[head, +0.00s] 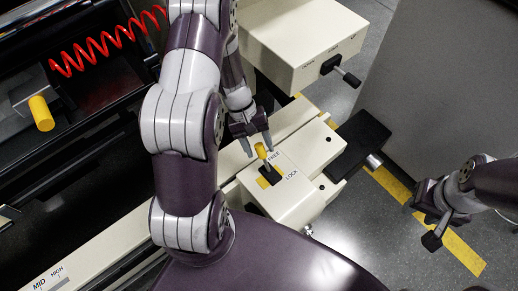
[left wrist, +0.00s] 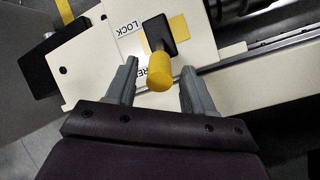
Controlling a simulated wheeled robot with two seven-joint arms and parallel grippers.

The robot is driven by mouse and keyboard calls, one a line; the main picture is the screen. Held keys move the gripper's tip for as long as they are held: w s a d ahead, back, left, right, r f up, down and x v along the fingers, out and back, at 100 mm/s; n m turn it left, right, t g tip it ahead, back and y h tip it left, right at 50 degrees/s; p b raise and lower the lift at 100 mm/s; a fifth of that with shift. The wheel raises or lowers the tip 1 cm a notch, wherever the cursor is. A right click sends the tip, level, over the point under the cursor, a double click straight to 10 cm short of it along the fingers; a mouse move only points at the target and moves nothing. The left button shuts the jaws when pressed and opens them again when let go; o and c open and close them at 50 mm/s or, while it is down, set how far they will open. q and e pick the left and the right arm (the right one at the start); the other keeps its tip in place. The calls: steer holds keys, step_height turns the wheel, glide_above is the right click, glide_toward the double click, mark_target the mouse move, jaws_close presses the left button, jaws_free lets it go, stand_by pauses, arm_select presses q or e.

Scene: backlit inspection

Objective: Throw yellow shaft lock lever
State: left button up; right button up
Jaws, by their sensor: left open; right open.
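The yellow shaft lock lever (head: 262,152) stands on a cream housing (head: 290,205) with FREE and LOCK labels. Its yellow knob leans toward the FREE label, away from LOCK. My left gripper (head: 257,144) is open, with its fingers around the knob's end of the lever. In the left wrist view, the knob (left wrist: 160,79) sits between the two open fingers of the left gripper (left wrist: 158,85), with gaps on both sides. The black slot (left wrist: 159,34) and a yellow patch show beyond it. My right gripper (head: 432,218) is open and empty over the floor at right.
A cream box (head: 300,45) with a black knob handle (head: 338,70) stands behind the housing. A black pedal-like block (head: 358,142) juts out to the right. Another yellow handle (head: 41,113) and a red coiled hose (head: 105,45) are at left.

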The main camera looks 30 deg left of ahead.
arm_select(q)
steer(key=shift+s+d+f, duration=0.1)
steer(key=shift+d+f, duration=0.1)
steer(key=shift+f, duration=0.1)
steer(key=shift+s+d, duration=0.1)
jaws_close()
steer(key=shift+r, duration=0.1)
